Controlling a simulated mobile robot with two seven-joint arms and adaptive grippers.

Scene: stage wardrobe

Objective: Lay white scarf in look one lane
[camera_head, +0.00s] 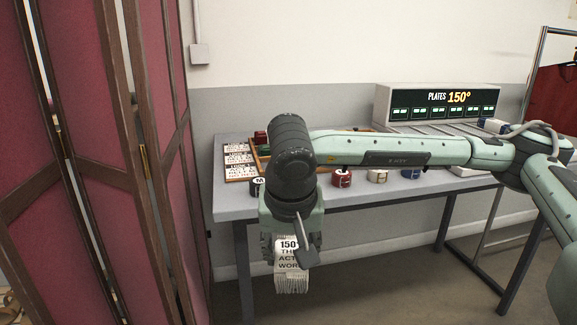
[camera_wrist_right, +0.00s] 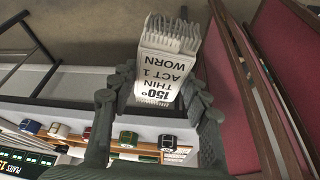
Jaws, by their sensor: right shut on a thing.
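My right gripper (camera_head: 290,250) is shut on a white fringed piece (camera_head: 291,279), which looks like the white scarf. It hangs below the fingers in front of the table, with its fringe pointing down. Its printed label reads 150°, THIN, ACT 1, WORN. In the right wrist view the white scarf (camera_wrist_right: 165,62) is between the fingers (camera_wrist_right: 160,92). I cannot tell which lane is look one. My left gripper is out of view.
Rolled bands in red (camera_head: 341,178), cream (camera_head: 377,176) and blue (camera_head: 412,173) lie along the table's front (camera_head: 235,206). A plate unit reading 150° (camera_head: 437,103) stands behind at right. A red folding screen (camera_head: 95,160) stands close at left.

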